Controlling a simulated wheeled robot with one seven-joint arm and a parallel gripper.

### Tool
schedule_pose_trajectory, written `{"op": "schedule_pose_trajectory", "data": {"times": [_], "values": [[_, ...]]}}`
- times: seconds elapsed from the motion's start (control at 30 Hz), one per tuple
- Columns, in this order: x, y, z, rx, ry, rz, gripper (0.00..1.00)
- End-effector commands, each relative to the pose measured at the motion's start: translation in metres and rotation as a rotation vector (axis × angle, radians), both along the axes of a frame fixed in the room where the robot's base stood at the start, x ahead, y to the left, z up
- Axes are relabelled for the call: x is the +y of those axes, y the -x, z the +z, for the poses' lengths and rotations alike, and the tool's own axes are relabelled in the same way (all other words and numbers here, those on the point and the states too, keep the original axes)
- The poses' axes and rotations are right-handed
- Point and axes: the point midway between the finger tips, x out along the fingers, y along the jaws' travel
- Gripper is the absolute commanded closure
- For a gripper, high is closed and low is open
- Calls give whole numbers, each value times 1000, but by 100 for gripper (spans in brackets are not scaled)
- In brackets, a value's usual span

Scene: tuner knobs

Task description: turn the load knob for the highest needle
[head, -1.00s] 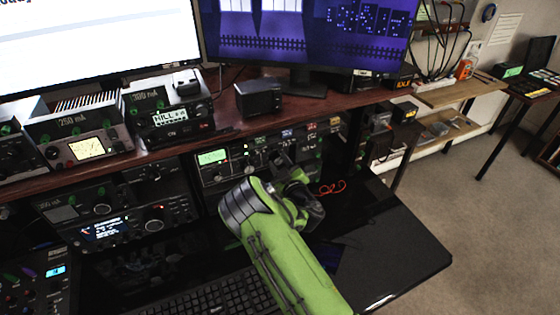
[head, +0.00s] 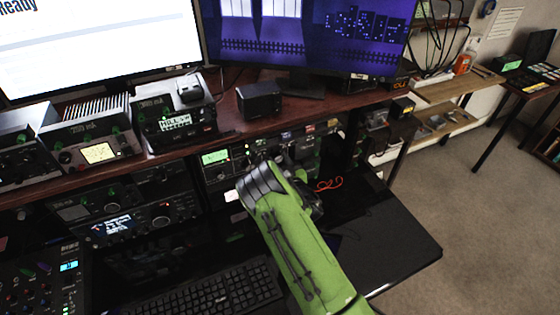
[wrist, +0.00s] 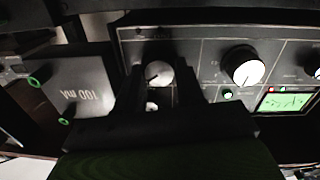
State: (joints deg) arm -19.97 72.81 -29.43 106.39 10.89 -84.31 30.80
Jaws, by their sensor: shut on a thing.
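In the wrist view a pale round knob (wrist: 158,73) with a dark pointer line sits between the two dark fingers of my gripper (wrist: 163,86), which is shut on it. Its label is not readable, so I cannot confirm that it is the load knob. A green-lit meter (wrist: 285,101) with a thin needle shows at the right of the same panel; its exact reading is too small to tell. In the head view a green-lit display (head: 215,157) is on the lower-shelf radio left of my wrist. My wrist hides the fingers and the knob there.
A keyboard (head: 205,297) lies below my arm in the head view.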

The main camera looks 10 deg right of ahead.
Motion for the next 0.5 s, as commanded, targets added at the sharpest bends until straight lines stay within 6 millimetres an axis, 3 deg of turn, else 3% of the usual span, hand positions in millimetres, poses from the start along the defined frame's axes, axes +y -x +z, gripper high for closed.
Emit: {"op": "schedule_pose_trajectory", "data": {"times": [0.17,0.2,0.37,0.5], "values": [[0,0,0,-1,1,1,93],[0,0,0,-1,1,1,60],[0,0,0,-1,2,1,37],[0,0,0,-1,2,0,37]]}}
